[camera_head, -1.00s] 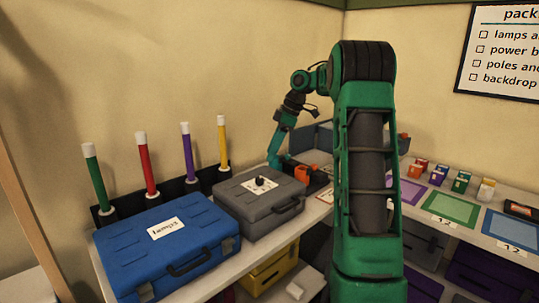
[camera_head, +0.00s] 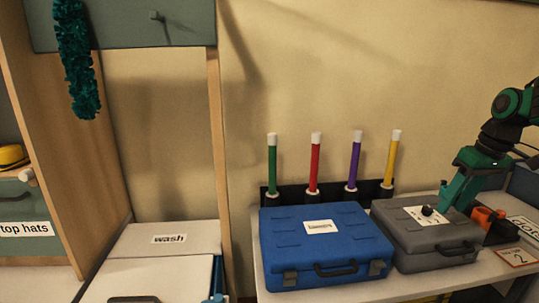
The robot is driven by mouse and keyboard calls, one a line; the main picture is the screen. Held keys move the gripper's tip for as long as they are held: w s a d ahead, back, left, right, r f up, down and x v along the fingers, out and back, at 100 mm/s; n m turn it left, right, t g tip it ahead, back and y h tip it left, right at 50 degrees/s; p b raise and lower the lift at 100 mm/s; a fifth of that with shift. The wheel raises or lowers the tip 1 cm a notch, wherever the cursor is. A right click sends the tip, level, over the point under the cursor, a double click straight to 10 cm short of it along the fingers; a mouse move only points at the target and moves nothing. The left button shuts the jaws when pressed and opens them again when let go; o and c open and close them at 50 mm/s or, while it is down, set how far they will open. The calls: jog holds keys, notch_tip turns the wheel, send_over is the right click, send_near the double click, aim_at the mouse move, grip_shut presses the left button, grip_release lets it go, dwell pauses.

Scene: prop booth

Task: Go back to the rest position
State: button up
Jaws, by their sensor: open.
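My gripper (camera_head: 452,203), at the end of my teal and black arm, is at the right of the view and points down. It is open, with its tips partly hidden behind the grey case (camera_head: 440,240). It appears empty, just behind the case's back right part. The grey case is shut and has a white label and a dark knob on its lid. An orange and black object (camera_head: 489,222) sits right beside my gripper.
A shut blue case (camera_head: 325,250) stands left of the grey one on the counter. Behind them a black rack holds green, red (camera_head: 315,163), purple and yellow wands. A bin labelled "wash" (camera_head: 165,240) and a wooden shelf unit (camera_head: 85,150) stand at the left.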

jog(key=s+a+f+m, duration=0.2)
jog(key=s+f+m, duration=0.1)
jog(key=s, duration=0.6)
jog(key=s+a+f+m+g+h, duration=0.1)
jog(key=s+a+f+m, duration=0.1)
jog(key=s, duration=0.7)
jog(key=s+a+f+m+g, duration=0.1)
jog(key=s+f+m, duration=0.3)
jog(key=s, duration=0.5)
jog(key=shift+s+a+f+h, duration=0.25)
jog(key=shift+s+a+h, duration=0.1)
jog(key=shift+a, duration=0.1)
